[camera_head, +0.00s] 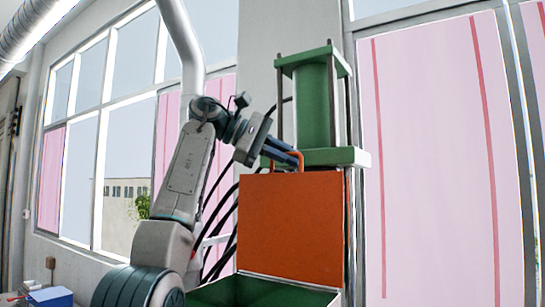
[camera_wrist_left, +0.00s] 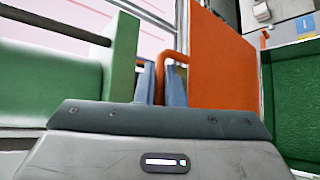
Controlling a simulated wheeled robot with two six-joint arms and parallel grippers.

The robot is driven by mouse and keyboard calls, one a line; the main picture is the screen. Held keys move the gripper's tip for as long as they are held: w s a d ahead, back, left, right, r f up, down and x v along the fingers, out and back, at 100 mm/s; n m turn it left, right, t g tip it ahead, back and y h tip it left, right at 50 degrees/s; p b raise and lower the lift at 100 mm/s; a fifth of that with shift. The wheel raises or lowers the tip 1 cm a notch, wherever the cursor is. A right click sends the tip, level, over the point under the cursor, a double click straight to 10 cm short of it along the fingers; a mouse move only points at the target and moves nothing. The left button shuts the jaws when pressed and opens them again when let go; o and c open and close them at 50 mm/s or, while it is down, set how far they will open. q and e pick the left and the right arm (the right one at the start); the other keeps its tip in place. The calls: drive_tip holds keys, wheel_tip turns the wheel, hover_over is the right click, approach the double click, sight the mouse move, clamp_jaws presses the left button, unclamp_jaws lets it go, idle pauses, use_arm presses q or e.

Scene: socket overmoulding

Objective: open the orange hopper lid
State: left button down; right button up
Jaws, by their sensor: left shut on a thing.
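The orange hopper lid (camera_head: 291,228) stands upright at the back of the green hopper (camera_head: 262,291), which shows open below it. My left gripper (camera_head: 298,160) is shut on this handle. In the left wrist view its blue-grey fingers (camera_wrist_left: 160,85) are at the orange handle (camera_wrist_left: 170,56). The finger contact is partly hidden by the gripper body. My right gripper is in neither view.
A green press-like column (camera_head: 315,105) with rods stands right behind the lid, close to my left gripper. Black cables (camera_head: 222,225) hang left of the lid. A blue and white box (camera_head: 50,296) is at the lower left. Windows and pink panels line the back.

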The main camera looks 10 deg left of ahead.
use_arm(q)
drive_tip(key=shift+w, duration=0.1)
drive_tip(key=c, duration=1.5)
unclamp_jaws()
drive_tip(key=shift+c, duration=0.2)
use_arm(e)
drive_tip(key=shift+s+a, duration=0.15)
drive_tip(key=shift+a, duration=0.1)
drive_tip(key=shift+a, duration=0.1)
